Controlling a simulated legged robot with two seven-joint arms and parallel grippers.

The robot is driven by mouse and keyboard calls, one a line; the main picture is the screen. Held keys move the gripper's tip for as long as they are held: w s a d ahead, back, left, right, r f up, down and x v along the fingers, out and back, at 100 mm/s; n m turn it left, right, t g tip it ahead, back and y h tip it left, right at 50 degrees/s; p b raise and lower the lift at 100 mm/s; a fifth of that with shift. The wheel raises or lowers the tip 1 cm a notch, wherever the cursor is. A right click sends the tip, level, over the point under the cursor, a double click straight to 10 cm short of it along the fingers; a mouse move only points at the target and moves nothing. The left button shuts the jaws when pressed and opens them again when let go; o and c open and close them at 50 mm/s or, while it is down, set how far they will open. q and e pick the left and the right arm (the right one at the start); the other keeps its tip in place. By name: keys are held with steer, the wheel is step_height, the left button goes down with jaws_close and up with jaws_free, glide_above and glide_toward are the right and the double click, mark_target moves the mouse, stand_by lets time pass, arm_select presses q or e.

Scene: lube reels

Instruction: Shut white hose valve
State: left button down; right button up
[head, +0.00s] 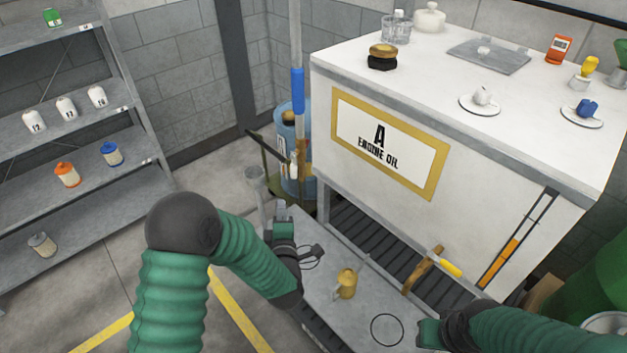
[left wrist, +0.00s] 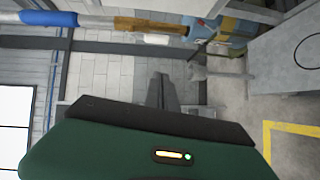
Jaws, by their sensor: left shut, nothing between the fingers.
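A white upright hose or pipe (head: 296,40) with a blue sleeve (head: 297,90) comes down beside the engine oil tank. Below the sleeve is a brownish section (head: 303,155) with a small white part (head: 293,165) beside it, perhaps the valve handle; its setting is too small to tell. In the left wrist view the pipe (left wrist: 95,20) runs across the top, with the white part (left wrist: 157,39) under the brown section (left wrist: 150,25). My left gripper (head: 281,207) is shut and empty, below and apart from the white part; its fingers (left wrist: 163,92) point toward it. My right gripper (head: 428,333) shows partly, its fingers unclear.
The white tank (head: 480,165) marked "A ENGINE OIL" stands right of the pipe. A blue drum (head: 290,180) stands behind the pipe. A grey bench (head: 325,290) in front holds a brass jug (head: 346,283). Shelving (head: 70,120) is at the left, with open floor between.

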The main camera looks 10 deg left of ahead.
mark_target(293, 166)
arm_select(q)
steer(key=shift+a+r+n+y, duration=0.1)
steer(key=shift+a+n+y, duration=0.4)
steer(key=shift+n+y, duration=0.55)
steer(key=shift+d, duration=0.1)
steer(key=w+p, duration=0.1)
steer(key=w, duration=1)
steer(key=shift+w, duration=0.25)
steer(key=shift+n+p, duration=0.25)
steer(key=shift+p, duration=0.05)
